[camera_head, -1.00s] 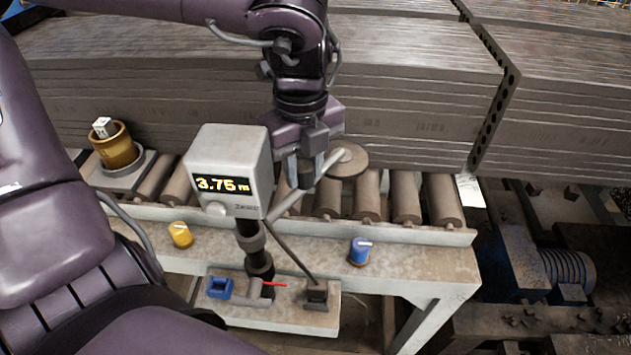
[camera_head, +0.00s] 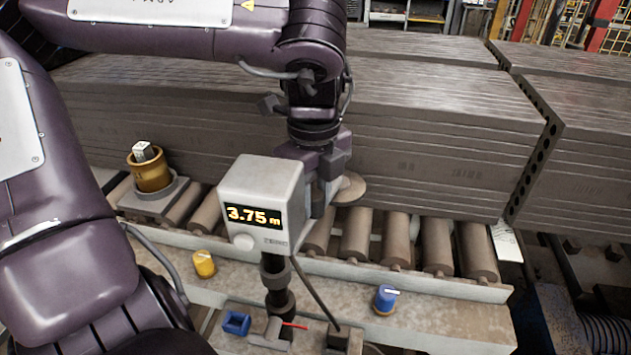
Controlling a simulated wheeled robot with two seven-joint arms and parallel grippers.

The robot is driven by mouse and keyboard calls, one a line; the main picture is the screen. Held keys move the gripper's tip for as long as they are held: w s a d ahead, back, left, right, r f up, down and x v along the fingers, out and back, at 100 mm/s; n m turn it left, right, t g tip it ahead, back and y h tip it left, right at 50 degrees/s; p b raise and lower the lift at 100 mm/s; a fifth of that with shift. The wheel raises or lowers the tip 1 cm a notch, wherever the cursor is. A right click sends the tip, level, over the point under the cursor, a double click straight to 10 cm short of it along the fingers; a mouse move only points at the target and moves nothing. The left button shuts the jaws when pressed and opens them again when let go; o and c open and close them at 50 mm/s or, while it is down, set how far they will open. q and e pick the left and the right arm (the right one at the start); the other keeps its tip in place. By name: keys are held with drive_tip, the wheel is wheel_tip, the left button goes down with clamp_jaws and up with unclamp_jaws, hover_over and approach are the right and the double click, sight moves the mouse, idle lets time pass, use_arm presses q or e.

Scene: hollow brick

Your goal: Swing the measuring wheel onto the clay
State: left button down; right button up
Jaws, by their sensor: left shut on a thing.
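The measuring wheel (camera_head: 351,189) is a flat, pale brown disc just right of the grey display box. The display box (camera_head: 262,190) reads 3.75 m and stands on a dark post. My left gripper (camera_head: 318,197) comes down behind the box and is shut on the wheel's arm; its fingertips are partly hidden by the box. The clay (camera_head: 420,150) is a long stack of grey-brown hollow slabs behind the rollers. The wheel's far edge overlaps the clay's lower face in this view; I cannot tell whether they touch. My right gripper is not in view.
Rollers (camera_head: 400,238) run along the conveyor in front of the clay. A yellow knob (camera_head: 204,264) and a blue knob (camera_head: 385,298) sit on the front ledge. A brass cup (camera_head: 152,172) stands at left. A blue clip (camera_head: 236,322) and a red pointer sit below the box.

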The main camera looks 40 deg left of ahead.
use_arm(q)
drive_tip(key=c, duration=1.1)
unclamp_jaws()
drive_tip(key=shift+a, duration=0.1)
drive_tip(key=shift+r, duration=0.1)
wheel_tip(320, 180, up, 8)
drive_tip(key=shift+f+b, duration=0.2)
drive_tip(key=shift+b, duration=0.15)
